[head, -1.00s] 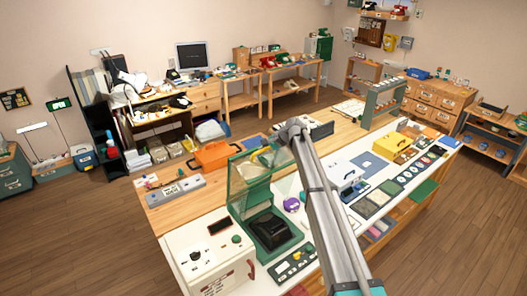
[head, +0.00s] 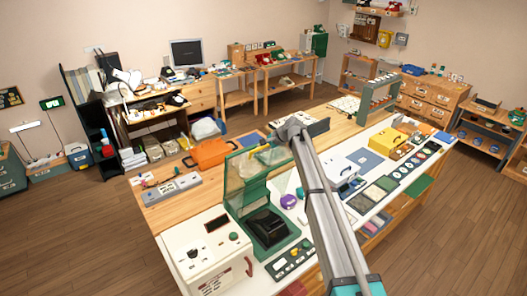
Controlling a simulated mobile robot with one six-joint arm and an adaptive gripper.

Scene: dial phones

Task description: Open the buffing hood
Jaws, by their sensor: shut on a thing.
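The buffing hood (head: 236,186) is a clear green cover on a green-framed station on the long workbench. It stands raised, with its panels tilted up above the station's open front. A black buffing unit (head: 266,226) sits in the green base below it. My arm reaches up from the bottom of the head view and bends over behind the hood. My gripper (head: 262,158) shows only dimly through the green panel, at the hood's upper part. It appears shut on the hood there; its fingertips are blurred by the tinted panel.
A white box (head: 207,246) with dials stands left of the station. A control panel with knobs (head: 290,258) lies in front right. An orange case (head: 209,153) and a grey power strip (head: 172,189) lie behind. A purple round item (head: 288,201) is close on the right.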

